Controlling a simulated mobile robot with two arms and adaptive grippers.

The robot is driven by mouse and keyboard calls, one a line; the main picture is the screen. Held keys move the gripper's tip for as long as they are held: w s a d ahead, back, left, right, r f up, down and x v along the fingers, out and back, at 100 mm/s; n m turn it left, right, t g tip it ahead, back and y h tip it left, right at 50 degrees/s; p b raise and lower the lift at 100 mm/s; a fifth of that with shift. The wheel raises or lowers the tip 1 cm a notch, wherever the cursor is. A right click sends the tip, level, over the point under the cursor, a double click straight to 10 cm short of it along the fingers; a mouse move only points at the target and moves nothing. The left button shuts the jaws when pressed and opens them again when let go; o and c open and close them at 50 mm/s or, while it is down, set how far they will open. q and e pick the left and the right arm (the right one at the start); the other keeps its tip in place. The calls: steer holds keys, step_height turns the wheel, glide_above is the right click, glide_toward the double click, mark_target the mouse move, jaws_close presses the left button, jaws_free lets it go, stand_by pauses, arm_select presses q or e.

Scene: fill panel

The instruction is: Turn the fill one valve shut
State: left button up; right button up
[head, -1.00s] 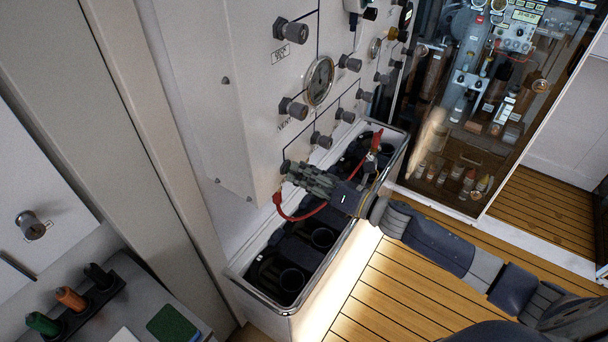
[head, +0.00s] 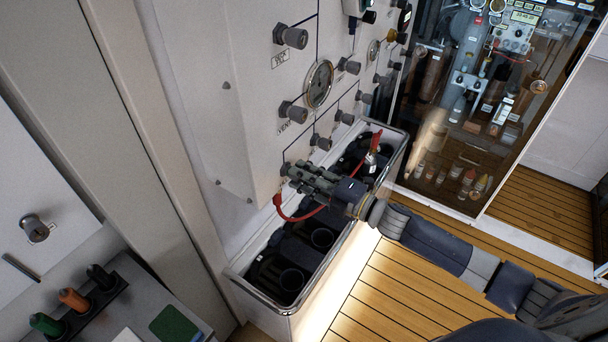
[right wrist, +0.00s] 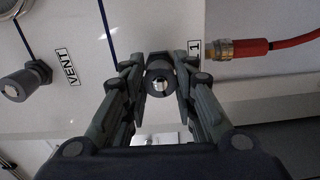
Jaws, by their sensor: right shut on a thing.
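The fill one valve (right wrist: 160,82) is a dark round knob with a bright centre, on the white panel (head: 235,125). In the right wrist view it sits between the two fingers of my right gripper (right wrist: 160,85), beside a label partly hidden by a finger, with a "1" showing. My right gripper (head: 290,174) also shows in the head view, at the lower left of the panel, shut on the knob. In the head view the gripper hides most of this valve. My left gripper is not in view.
A red hose (head: 290,217) hangs close below the right gripper; its brass fitting (right wrist: 222,50) is right of the gripper in the wrist view. The VENT knob (right wrist: 25,80) is to the left. Below the panel is a metal-rimmed trough (head: 245,288) with dark cylinders.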

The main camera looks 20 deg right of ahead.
steer(key=shift+s+a+f+m+p, duration=0.1)
steer(key=shift+m+p, duration=0.55)
steer(key=shift+m, duration=4.55)
steer(key=shift+a+f+m+p, duration=0.1)
steer(key=shift+m+p, duration=0.5)
steer(key=shift+m, duration=4.6)
steer(key=o, duration=1.1)
steer(key=v, duration=1.2)
steer(key=shift+d, duration=0.1)
